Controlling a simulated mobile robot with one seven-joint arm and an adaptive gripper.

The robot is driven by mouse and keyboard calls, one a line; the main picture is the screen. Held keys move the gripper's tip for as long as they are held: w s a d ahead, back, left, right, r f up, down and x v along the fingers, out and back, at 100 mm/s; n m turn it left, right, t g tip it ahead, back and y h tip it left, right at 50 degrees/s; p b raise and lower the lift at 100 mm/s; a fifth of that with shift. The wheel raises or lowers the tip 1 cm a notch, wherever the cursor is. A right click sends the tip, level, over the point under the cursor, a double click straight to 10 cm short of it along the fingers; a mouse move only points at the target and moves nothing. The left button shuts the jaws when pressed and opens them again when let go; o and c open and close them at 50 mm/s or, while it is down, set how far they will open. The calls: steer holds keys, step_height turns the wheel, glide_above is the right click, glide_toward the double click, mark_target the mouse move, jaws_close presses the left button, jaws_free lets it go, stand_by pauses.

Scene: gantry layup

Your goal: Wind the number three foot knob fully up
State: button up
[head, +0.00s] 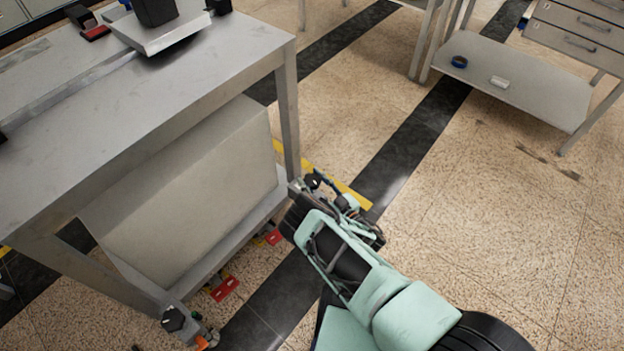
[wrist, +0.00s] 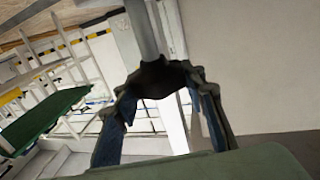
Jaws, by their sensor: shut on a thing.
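A dark foot knob (wrist: 160,80) sits between the two fingers of my gripper (wrist: 163,88) in the wrist view, with a grey post rising behind it. My gripper is shut on this knob. In the head view my gripper (head: 318,192) is low at the foot of the bench's right leg (head: 289,115), beside a black knob (head: 313,181); my arm partly hides the spot. Another black foot knob (head: 173,318) is at the nearer leg. I cannot read a number on either knob.
The grey bench (head: 130,100) stands at left, with a pale box-like panel (head: 205,190) beneath it. Red pedals (head: 223,289) sit low along its edge. Yellow floor tape (head: 345,190) lies by the foot. Open speckled floor (head: 500,220) is at right, below a shelved bench (head: 515,85).

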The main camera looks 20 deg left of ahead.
steer(key=o, duration=1.2)
steer(key=shift+c, duration=0.2)
steer(key=shift+v, duration=3.7)
steer(key=shift+r, duration=0.1)
